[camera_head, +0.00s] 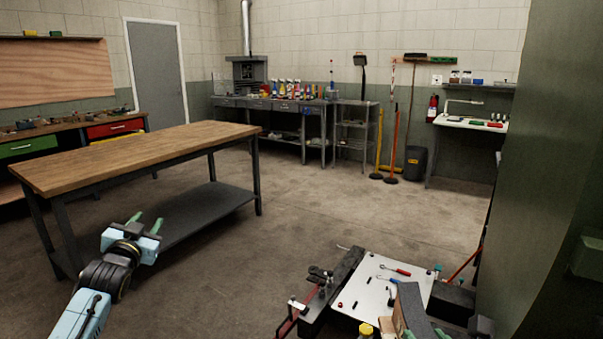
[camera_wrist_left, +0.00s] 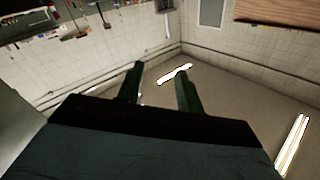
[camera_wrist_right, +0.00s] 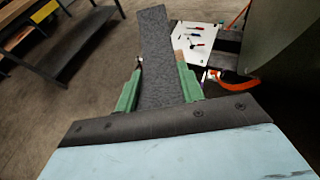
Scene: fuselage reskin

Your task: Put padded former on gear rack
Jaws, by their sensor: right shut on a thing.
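The padded former, a wooden piece with a dark grey felt-like face, shows at the bottom right of the head view (camera_head: 413,312). In the right wrist view the former (camera_wrist_right: 154,40) appears as a long grey strip between green fingers. My right gripper (camera_wrist_right: 158,70) is shut on it. My left gripper (camera_head: 145,226) is empty at the lower left, in front of the wooden-topped table; its fingers stand apart in the left wrist view (camera_wrist_left: 160,82). A grey metal shelf rack (camera_head: 356,128) stands at the back wall; I cannot tell whether it is the gear rack.
A white-topped tool cart (camera_head: 372,290) with small tools stands close at the lower right, near the former. A large green curved panel (camera_head: 545,190) blocks the right side. The wooden-topped table (camera_head: 130,157) is at left. Open floor (camera_head: 300,215) lies in the middle.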

